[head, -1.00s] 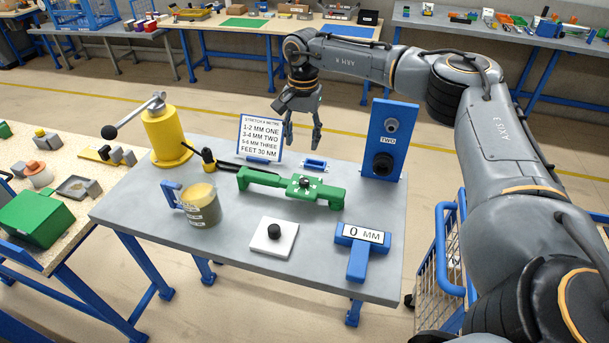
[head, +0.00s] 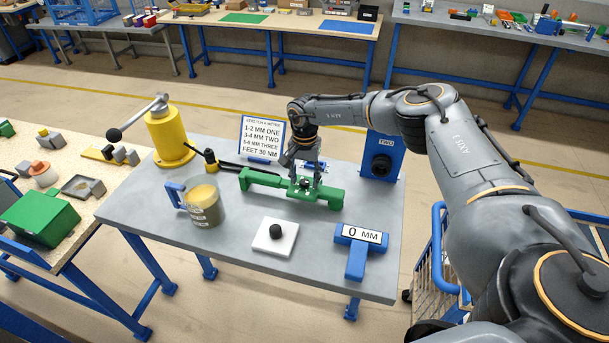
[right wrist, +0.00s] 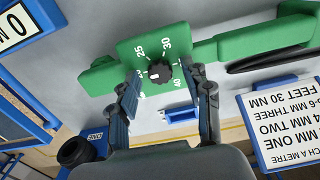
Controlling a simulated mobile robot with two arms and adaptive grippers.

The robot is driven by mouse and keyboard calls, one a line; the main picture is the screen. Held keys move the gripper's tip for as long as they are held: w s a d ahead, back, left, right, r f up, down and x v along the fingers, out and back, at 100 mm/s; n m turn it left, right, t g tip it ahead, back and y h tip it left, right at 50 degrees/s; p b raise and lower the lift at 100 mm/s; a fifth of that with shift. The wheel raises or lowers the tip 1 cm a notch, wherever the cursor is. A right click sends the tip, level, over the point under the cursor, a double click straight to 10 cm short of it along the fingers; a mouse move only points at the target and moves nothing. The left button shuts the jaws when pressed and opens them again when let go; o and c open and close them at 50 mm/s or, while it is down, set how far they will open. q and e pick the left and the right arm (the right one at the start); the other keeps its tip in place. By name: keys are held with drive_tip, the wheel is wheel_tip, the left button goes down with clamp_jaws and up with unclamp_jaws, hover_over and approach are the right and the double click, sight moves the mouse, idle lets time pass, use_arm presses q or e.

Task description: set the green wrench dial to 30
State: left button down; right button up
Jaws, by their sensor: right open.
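The green wrench (head: 262,178) lies on the grey table, with its dial plate toward its right end. In the right wrist view, the dial's black knob (right wrist: 160,72) sits among white numbers on the green plate (right wrist: 125,50); 25, 30 and 40 are readable. A white mark on the knob faces the left side of the picture, away from the 30. My right gripper (head: 304,182) is over the dial, pointing down. In its wrist view the open gripper (right wrist: 161,75) has one finger on each side of the knob, with gaps. My left gripper is not in view.
A yellow post (head: 168,137) with a lever, a mug (head: 206,205), a white block with black knob (head: 272,240) and a blue "0 MM" display (head: 360,235) stand around the wrench. An instruction sign (head: 262,138) and a blue "TWO" panel (head: 383,155) stand behind.

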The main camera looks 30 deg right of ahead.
drive_tip(key=shift+c, duration=0.2)
clamp_jaws()
